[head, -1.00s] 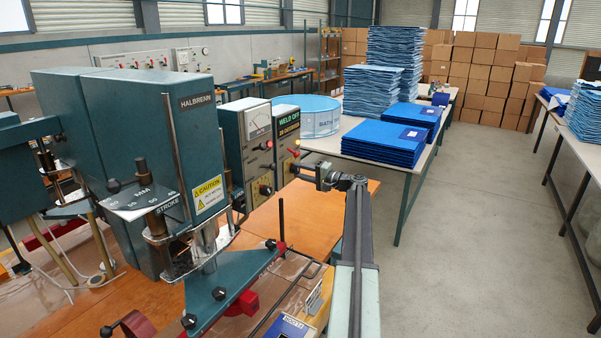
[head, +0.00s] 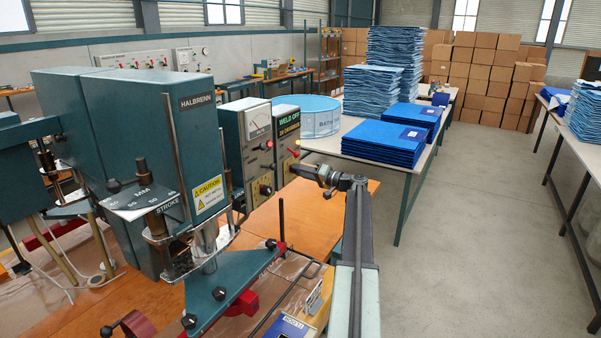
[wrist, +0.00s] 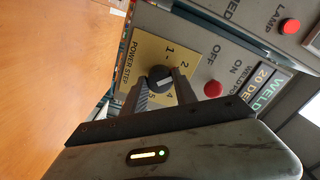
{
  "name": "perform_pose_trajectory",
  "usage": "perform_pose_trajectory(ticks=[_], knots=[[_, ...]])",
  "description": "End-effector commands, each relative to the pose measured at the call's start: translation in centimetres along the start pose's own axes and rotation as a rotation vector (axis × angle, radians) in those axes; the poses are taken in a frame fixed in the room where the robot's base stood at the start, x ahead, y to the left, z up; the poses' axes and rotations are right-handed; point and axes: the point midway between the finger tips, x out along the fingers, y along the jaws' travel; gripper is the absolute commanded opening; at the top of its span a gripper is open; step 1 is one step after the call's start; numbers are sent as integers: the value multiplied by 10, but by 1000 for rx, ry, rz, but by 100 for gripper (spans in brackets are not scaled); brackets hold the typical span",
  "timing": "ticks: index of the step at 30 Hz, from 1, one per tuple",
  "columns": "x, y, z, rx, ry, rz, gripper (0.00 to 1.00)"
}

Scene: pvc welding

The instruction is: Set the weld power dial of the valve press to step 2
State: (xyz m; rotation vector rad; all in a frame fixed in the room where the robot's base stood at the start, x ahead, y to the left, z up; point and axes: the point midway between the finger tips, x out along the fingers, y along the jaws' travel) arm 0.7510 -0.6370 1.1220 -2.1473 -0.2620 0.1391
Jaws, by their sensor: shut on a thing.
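The weld power dial (wrist: 160,77) is a round black knob with a white pointer mark, on a tan plate (wrist: 146,50) marked POWER STEP with numbers around it. In the wrist view my gripper (wrist: 158,84) has its two fingers on either side of the knob, shut on it. Part of the scale is hidden by the fingers, and I cannot tell which step the pointer is at. In the head view my gripper (head: 298,168) is at the front of the grey control box (head: 286,130) with the WELD OFF display; the dial is not clear there.
The green Halbrenn press (head: 150,140) stands left of the box. A table with blue stacks (head: 375,145) is behind my arm. The floor at the right is open.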

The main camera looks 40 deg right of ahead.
Motion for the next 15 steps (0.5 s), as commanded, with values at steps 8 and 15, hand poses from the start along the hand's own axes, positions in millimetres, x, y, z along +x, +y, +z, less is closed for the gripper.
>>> perform_pose_trajectory(ticks=[8, 15], knots=[[-1, 1, 2, -1, -5, 2, 0], [-1, 0, 1, 0, -3, 1, 56]])
